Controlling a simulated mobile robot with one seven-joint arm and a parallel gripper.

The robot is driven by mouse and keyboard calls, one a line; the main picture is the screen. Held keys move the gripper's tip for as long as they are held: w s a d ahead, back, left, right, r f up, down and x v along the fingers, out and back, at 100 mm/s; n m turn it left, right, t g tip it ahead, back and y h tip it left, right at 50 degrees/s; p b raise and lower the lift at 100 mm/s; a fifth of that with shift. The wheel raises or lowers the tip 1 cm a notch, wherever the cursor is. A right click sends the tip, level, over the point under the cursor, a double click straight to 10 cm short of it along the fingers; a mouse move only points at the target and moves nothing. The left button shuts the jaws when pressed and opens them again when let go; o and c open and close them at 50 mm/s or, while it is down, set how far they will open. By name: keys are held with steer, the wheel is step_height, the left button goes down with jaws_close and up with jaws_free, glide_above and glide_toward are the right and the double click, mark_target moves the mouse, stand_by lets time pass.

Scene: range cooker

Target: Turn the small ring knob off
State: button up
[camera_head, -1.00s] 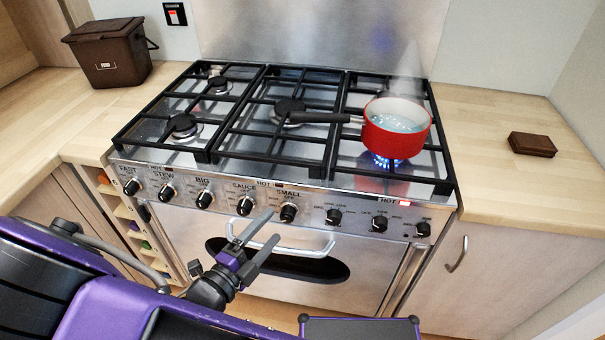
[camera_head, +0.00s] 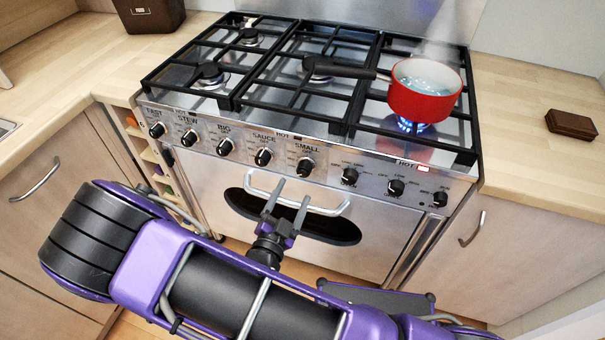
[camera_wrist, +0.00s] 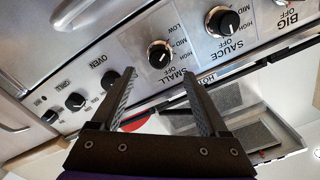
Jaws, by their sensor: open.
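The SMALL knob (camera_head: 305,167) is a round black knob on the steel front panel of the cooker, between the SAUCE knob (camera_head: 263,157) and the oven-side knobs. My gripper (camera_head: 291,192) is open and empty, in front of the panel just below and left of the SMALL knob in the head view. In the wrist view the SMALL knob (camera_wrist: 160,54) lies beyond the two parted fingertips (camera_wrist: 159,72), roughly centred between them. Its OFF label faces the gripper; where its pointer sits is hard to tell. A blue flame (camera_head: 409,124) burns under the red pan (camera_head: 425,90).
The red pan holds steaming water, its dark handle (camera_head: 338,68) reaching left over the grates. An oven door handle (camera_head: 297,196) crosses below the knobs, close to my fingers. Other black knobs line the panel. A brown box (camera_head: 570,124) lies on the right worktop.

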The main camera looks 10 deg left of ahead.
mark_target(302, 174)
steer(key=w, duration=0.2)
steer(key=w+d, duration=0.1)
steer(key=w, duration=0.4)
steer(key=shift+w+d+b, duration=0.15)
steer(key=shift+w+b, duration=0.15)
jaws_close()
